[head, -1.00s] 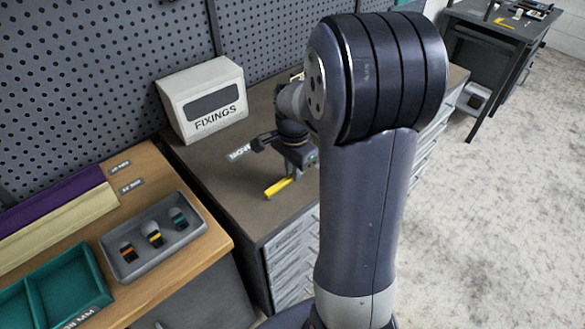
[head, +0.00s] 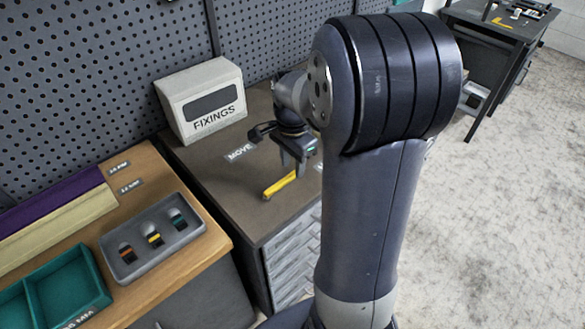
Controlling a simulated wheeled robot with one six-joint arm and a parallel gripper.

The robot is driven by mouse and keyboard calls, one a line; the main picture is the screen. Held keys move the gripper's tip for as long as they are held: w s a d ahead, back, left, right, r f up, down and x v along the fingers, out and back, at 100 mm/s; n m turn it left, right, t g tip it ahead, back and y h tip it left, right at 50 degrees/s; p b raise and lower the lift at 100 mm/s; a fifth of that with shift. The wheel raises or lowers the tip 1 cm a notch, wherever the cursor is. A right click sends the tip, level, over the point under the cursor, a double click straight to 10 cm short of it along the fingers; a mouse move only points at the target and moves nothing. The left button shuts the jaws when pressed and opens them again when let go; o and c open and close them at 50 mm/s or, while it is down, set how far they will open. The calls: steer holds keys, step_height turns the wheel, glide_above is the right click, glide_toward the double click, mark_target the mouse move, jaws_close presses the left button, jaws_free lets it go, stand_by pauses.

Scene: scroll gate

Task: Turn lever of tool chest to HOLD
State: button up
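The tool chest (head: 285,240) has a brown top and grey drawers in its side. A yellow lever (head: 279,185) lies on its top near the front edge, its free end pointing to the lower left. A MOVE label (head: 240,152) is on the top beyond the lever, to its left. Another label (head: 318,167), mostly hidden by my arm, is to the right of the lever. My gripper (head: 292,166) points down just above the lever's far right end. Its two dark fingers look apart. I cannot tell whether they touch the lever; its pivot is hidden.
A white FIXINGS box (head: 201,100) stands at the back of the chest top against the pegboard (head: 100,70). A wooden bench (head: 205,253) adjoins on the left, with a grey tray (head: 152,240) and teal bins (head: 66,283). Open floor lies to the right.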

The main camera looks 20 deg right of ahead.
mark_target(293, 175)
step_height(293, 175, up, 8)
stand_by(0.5)
step_height(293, 175, down, 11)
steer(key=shift+r, duration=0.1)
stand_by(0.5)
steer(key=shift+r, duration=0.15)
step_height(293, 175, up, 10)
step_height(293, 175, down, 10)
steer(key=shift+f, duration=0.15)
steer(key=shift+w+a+n, duration=0.2)
steer(key=shift+w+n, duration=0.35)
steer(key=shift+n, duration=0.25)
